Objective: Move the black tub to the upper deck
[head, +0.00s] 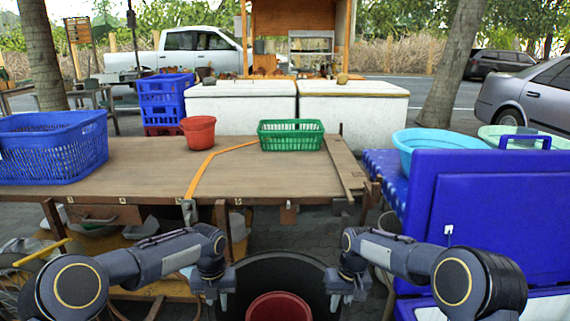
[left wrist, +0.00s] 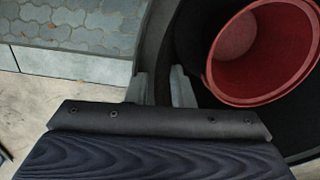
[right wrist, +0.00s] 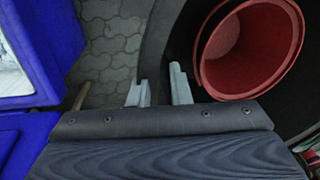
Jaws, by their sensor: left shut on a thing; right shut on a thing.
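The black tub (head: 282,264) is at the bottom middle of the head view, in front of the wooden deck (head: 110,160) and apparently lower than its top. A red bucket (head: 279,308) sits inside the tub. My left gripper (head: 222,287) is shut on the tub's left rim; in the left wrist view (left wrist: 158,88) its fingers stand on either side of the rim wall. My right gripper (head: 340,287) is shut on the right rim, which passes between its fingers in the right wrist view (right wrist: 159,90). The tub's near side and bottom are out of view.
On the deck stand a blue basket (head: 55,148) at left, a small red pail (head: 199,132) and a green basket (head: 291,135) at the back. An orange strap (head: 215,160) crosses it. The deck's front middle is bare. A blue box (head: 500,220) stands close at right.

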